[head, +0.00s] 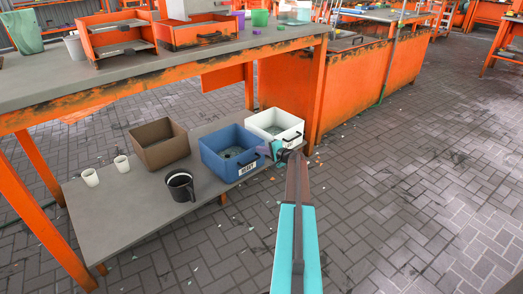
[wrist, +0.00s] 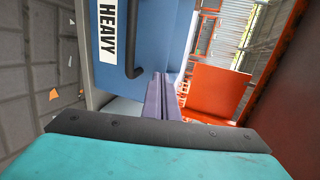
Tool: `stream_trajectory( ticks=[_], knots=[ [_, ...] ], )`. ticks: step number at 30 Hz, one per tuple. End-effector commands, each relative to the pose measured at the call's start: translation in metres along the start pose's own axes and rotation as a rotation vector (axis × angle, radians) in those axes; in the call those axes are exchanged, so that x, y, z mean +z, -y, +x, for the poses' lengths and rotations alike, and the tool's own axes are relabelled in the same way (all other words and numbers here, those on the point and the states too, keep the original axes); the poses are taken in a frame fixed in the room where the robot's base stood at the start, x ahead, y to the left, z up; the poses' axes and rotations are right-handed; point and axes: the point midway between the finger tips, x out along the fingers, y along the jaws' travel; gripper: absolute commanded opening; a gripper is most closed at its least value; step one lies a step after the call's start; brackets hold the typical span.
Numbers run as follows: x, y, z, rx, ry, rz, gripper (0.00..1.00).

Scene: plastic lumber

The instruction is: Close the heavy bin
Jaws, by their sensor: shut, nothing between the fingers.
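The heavy bin is a blue open-topped box (head: 219,163) on the low grey shelf in the head view. Its front bears a white HEAVY label and a dark handle. In the wrist view its blue front (wrist: 148,38) fills the upper middle, with the HEAVY label (wrist: 107,30) and the dark handle (wrist: 133,60) left of my fingers. My gripper (head: 264,150) is at the bin's right front side, between it and the white bin. Its purple fingers (wrist: 161,88) are shut and empty, close to the blue front; contact cannot be told.
A white bin (head: 259,124) stands right of the blue one, a brown box (head: 156,156) left. A black mug (head: 180,187) and two white cups (head: 90,177) share the low shelf (head: 125,215). An orange-legged table (head: 170,79) overhangs it. Paved floor (head: 400,190) at right is open.

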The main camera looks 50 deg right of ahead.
Motion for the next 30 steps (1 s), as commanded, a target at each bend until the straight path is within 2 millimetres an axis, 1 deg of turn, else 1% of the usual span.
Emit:
stream_trajectory(
  ticks=[5,7,15,21,25,30],
  knots=[
    [0.000,-0.006,-0.017,-0.001,-0.003,0.000,0.00],
    [0.000,-0.001,-0.030,0.000,-0.004,0.001,0.00],
    [0.000,-0.002,-0.075,0.000,-0.005,0.001,0.00],
    [-0.001,-0.003,-0.102,0.000,-0.005,0.002,0.00],
    [-0.001,-0.004,-0.112,0.000,-0.004,0.001,0.00],
    [-0.001,-0.004,-0.117,0.000,-0.004,0.000,0.00]
  ],
)
